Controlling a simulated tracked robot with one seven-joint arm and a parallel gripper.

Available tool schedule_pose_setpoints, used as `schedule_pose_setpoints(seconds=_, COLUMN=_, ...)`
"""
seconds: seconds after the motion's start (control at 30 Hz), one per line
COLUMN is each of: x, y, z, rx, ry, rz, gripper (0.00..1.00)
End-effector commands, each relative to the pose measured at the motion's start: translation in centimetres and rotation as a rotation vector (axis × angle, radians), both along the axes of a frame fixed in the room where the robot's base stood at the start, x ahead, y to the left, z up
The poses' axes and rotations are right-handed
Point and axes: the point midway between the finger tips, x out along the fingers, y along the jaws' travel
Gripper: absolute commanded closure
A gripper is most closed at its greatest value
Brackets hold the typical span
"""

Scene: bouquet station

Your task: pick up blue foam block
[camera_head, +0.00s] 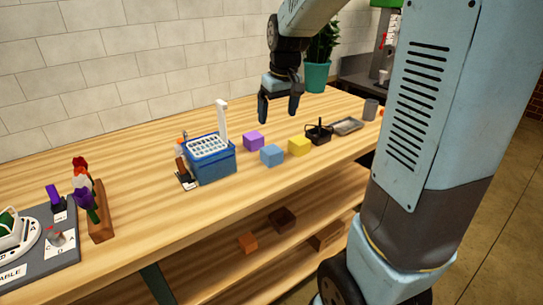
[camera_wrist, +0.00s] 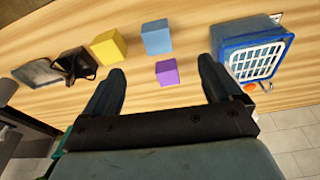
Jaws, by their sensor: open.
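The blue foam block (camera_head: 272,155) sits on the wooden table, between a purple block (camera_head: 253,140) and a yellow block (camera_head: 299,145). In the wrist view the blue block (camera_wrist: 157,37) lies ahead of my gripper, beyond the purple block (camera_wrist: 167,72) and beside the yellow block (camera_wrist: 108,47). My gripper (camera_head: 279,108) is open and empty, above the table behind the blocks; its two fingers also show in the wrist view (camera_wrist: 160,78), with the purple block between and just past their tips. Nothing hides the blue block.
A blue basket (camera_head: 212,168) with a white grid top stands left of the blocks. A small black basket (camera_head: 319,133) and a grey tray (camera_head: 347,126) stand to the right. A potted plant (camera_head: 317,75) is at the back. Bare table lies in front of the blocks.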

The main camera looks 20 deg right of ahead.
Motion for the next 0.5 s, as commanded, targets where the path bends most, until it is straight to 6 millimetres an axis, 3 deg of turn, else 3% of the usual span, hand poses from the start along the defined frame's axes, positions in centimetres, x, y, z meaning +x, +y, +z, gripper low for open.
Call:
schedule_pose_setpoints(seconds=0.2, x=2.9, y=-0.1, z=-2.5, rx=-0.004, ry=0.040, rz=0.031, gripper=0.08)
schedule_pose_setpoints(seconds=0.37, x=3.6, y=0.0, z=-3.5, rx=-0.006, ry=0.049, rz=0.040, gripper=0.08)
schedule_pose_setpoints(seconds=0.5, x=3.8, y=0.1, z=-5.4, rx=-0.006, ry=0.052, rz=0.040, gripper=0.08)
